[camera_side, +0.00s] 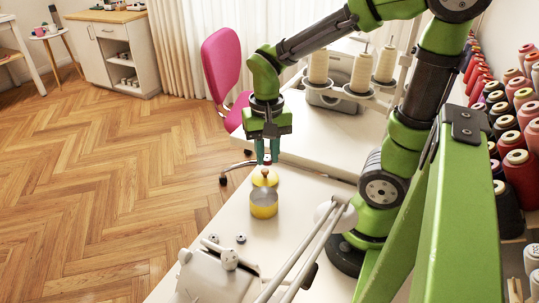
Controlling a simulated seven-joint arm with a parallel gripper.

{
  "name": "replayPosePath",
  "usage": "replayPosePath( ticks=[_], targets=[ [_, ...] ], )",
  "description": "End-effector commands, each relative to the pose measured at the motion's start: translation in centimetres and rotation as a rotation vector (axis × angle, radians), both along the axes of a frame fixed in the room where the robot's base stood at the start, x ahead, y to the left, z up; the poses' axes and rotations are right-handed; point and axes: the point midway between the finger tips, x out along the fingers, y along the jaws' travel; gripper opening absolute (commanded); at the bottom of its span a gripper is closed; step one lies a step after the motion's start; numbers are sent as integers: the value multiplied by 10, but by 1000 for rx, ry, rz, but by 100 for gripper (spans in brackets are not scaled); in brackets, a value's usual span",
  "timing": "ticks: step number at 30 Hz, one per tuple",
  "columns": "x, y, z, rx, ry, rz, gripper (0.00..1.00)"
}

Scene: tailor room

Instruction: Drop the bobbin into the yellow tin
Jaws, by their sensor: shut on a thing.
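My gripper (267,158) points down above the white table, its two teal fingers close together on a small, dark, partly reddish thing (267,161), likely the bobbin. The fingers hide most of it. The yellow tin (264,207) stands upright on the table just below and nearer the camera, with a greyish upper part. A yellow round piece with a small knob (265,178) shows right behind or at the tin's top; I cannot tell whether it touches the tin. The gripper is a little above it.
Small dark round pieces (241,239) lie on the table in front of the tin. A white sewing machine (215,275) stands at the front. Cream thread cones (361,70) stand behind on the right. A pink chair (223,65) is behind the table. Several colored spools (519,165) line the right.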

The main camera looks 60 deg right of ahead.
Motion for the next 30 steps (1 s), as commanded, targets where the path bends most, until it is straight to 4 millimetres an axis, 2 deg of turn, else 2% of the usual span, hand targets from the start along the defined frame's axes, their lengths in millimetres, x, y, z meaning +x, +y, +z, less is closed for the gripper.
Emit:
replayPosePath(
  ticks=[3,9,21,22,27,30],
  targets=[
    [0,0,-16,1,5,0,0],
    [0,0,-34,1,2,-1,0],
    [0,0,-40,0,0,-2,0],
    [0,0,-40,0,0,-2,26],
    [0,0,-40,0,0,-2,52],
    [0,0,-40,1,-1,-2,53]
  ],
)
